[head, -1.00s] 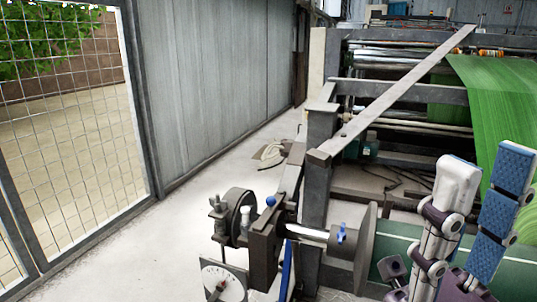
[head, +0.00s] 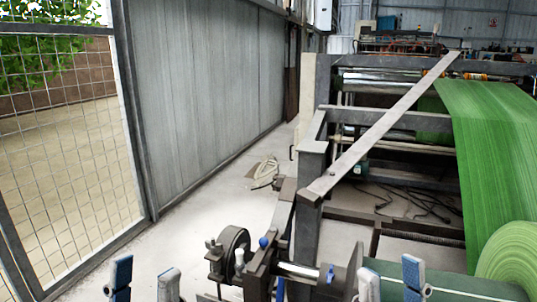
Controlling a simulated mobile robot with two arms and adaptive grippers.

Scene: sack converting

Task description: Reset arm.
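My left gripper (head: 145,279) shows at the bottom edge, left of centre, with one blue-padded finger and one white finger spread apart. It is open, and pale floor shows between the fingers. My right gripper (head: 391,279) shows at the bottom edge, right of centre, also with a white finger and a blue-padded finger apart. It is open and appears in front of a green roll (head: 450,283) on the machine. Nothing shows between either pair of fingertips. The rest of both arms is out of view.
A sack machine frame (head: 312,205) with a slanted bar (head: 385,122) and green web (head: 490,140) fills the right. A shaft bracket with handwheel (head: 234,246) stands front centre. A mesh fence (head: 70,160) and grey wall (head: 205,90) border clear floor (head: 180,240) on the left.

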